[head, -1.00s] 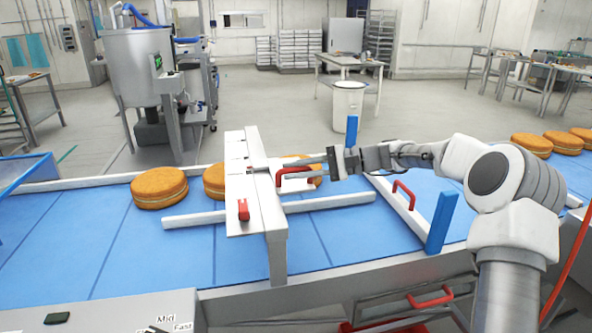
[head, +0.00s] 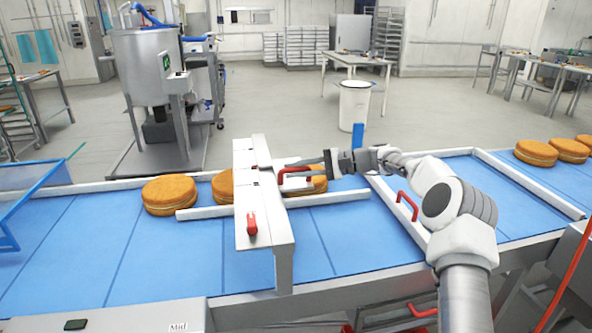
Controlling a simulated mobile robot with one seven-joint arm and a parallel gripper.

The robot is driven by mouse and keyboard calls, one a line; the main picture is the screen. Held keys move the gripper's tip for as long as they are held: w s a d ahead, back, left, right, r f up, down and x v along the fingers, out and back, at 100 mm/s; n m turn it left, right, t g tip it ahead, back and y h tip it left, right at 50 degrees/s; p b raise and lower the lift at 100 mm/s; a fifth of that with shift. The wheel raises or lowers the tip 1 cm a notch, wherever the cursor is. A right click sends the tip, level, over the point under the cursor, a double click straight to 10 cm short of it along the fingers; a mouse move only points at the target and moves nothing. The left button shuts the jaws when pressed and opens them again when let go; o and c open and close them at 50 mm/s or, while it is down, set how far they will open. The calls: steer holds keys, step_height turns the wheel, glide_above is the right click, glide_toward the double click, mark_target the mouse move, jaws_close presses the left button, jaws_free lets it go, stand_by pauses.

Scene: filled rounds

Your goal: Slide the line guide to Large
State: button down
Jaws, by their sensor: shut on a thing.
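A white bridge (head: 246,166) stands across the blue conveyor. A red U-shaped handle (head: 281,178) sticks out at its right side, towards the far end. My gripper (head: 300,177) reaches in from the right and is shut on this handle. White guide bars run along the belt under the bridge, and one bar (head: 340,198) shows to its right. A red knob (head: 251,224) sits on the near part of the bridge top. I cannot read any Large mark on the bridge. My fingertips partly overlap the handle and the cake behind.
Filled round cakes lie on the belt, one (head: 170,194) left of the bridge and several farther right. A white rail with another red handle (head: 407,205) stands right of the bridge, close to my arm. A blue chute (head: 30,190) is at the left.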

steer(key=c, duration=0.8)
jaws_free()
steer(key=shift+d, duration=0.1)
steer(key=v, duration=1.7)
steer(key=shift+r, duration=0.2)
steer(key=s+a+r+n+h, duration=0.2)
steer(key=s+a+r+h, duration=0.1)
steer(key=s+a+h, duration=0.4)
steer(key=s+a+r+n+h, duration=0.2)
steer(key=s+a+r, duration=0.25)
steer(key=s, duration=0.35)
steer(key=s+d+f+n+t+h, duration=0.1)
steer(key=s+d+f+h, duration=0.1)
steer(key=s, duration=0.7)
steer(key=s+d+f+n+t+h, duration=0.1)
steer(key=s+d+h, duration=0.1)
steer(key=s, duration=0.8)
steer(key=s+d+f+n+t+h, duration=0.1)
steer(key=s+d, duration=0.3)
steer(key=s, duration=0.5)
steer(key=shift+s+d+f+n+t+h, duration=0.25)
steer(key=shift+f+t+h, duration=0.25)
steer(key=shift+f+h, duration=0.35)
